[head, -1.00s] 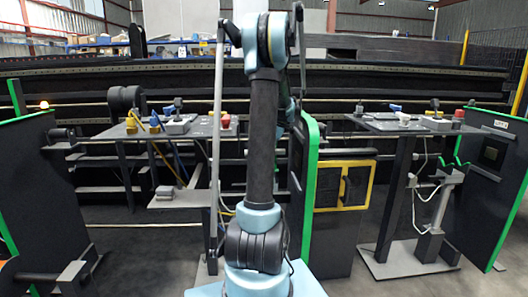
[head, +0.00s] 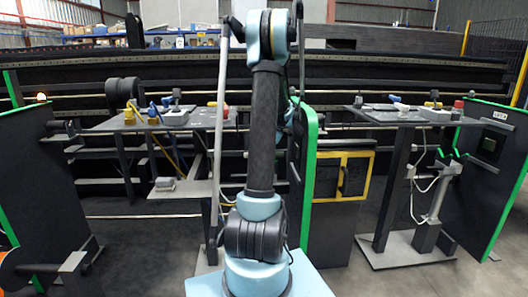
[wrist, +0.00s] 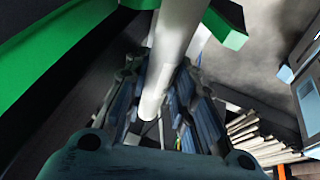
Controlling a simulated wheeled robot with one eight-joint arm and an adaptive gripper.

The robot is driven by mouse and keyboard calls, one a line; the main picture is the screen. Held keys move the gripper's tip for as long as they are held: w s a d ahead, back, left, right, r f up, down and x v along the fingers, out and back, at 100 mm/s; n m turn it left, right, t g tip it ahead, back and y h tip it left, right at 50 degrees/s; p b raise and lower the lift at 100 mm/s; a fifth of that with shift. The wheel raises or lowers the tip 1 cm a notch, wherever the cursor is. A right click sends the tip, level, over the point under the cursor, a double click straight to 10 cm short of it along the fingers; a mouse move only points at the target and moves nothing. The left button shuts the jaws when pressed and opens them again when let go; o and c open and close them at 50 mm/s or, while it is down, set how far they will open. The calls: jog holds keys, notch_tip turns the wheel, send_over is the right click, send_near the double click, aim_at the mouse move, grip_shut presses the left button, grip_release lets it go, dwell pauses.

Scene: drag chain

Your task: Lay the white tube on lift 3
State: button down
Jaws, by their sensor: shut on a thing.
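The white tube (wrist: 172,62) runs from the top edge to the middle of the wrist view. My gripper (wrist: 158,105) is shut on it, with the ribbed fingers on either side and the tube's near end between them. Green bracket-like parts (wrist: 226,27) show close to the tube's far part; I cannot tell whether they touch it. In the head view my gripper is hidden behind my arm. A grey lift stand (head: 432,205) with a green cradle (head: 452,156) stands at the right; its number is not readable.
A dark panel with a green edge (head: 308,170) stands just right of my arm, and its yellow-framed box (head: 342,175) is beside it. Work tables (head: 165,120) and (head: 405,116) stand left and right. Another green-edged panel (head: 490,165) closes the right side.

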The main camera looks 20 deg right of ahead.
jog(key=shift+f, duration=1.5)
jog(key=c, duration=1.3)
grip_release()
notch_tip(320, 180, up, 10)
jog(key=shift+f, duration=0.1)
